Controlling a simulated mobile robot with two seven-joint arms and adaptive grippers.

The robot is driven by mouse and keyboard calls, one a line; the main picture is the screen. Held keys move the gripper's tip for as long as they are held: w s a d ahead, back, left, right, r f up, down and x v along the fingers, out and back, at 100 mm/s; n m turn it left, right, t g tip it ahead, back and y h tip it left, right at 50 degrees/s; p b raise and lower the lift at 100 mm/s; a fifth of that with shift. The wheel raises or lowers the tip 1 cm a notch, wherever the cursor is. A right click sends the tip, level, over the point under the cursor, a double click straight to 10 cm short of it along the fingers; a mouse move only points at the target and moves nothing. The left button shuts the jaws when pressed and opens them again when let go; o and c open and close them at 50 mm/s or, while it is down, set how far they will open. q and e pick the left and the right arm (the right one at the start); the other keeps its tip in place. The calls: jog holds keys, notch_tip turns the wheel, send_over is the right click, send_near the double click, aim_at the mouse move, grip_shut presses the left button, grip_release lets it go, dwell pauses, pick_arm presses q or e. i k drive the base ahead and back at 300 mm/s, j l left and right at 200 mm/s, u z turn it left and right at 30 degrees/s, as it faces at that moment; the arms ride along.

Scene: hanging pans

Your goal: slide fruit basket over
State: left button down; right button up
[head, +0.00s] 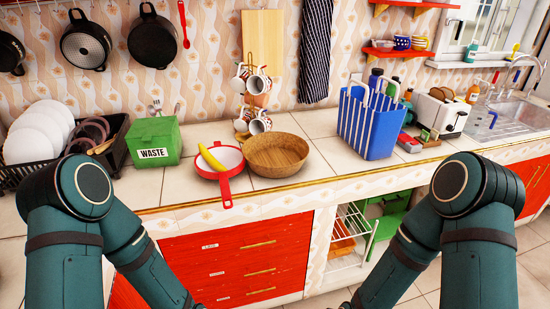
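A round brown wicker basket (276,154) sits on the tiled counter, near its front edge, and looks empty. A yellow banana (208,158) lies in a red pan with a white inside (226,164), just left of the basket. The pan's red handle points toward the front edge. My two arms come in at the lower left and lower right, below and in front of the counter. Both grippers are outside the picture, so neither shows near the basket.
A green waste box (153,141) and a black dish rack (117,152) with white plates stand left. A mug tree (256,92) stands behind the basket. A blue striped bag (368,125) stands to the right. Bare counter (318,150) lies between basket and bag.

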aim_at(270, 155)
jog(key=i+l, duration=0.7)
jog(key=i+l+u, duration=0.2)
jog(key=u, duration=0.3)
jog(key=i+l+u, duration=0.1)
jog(key=l+u, duration=0.2)
jog(key=u, duration=0.2)
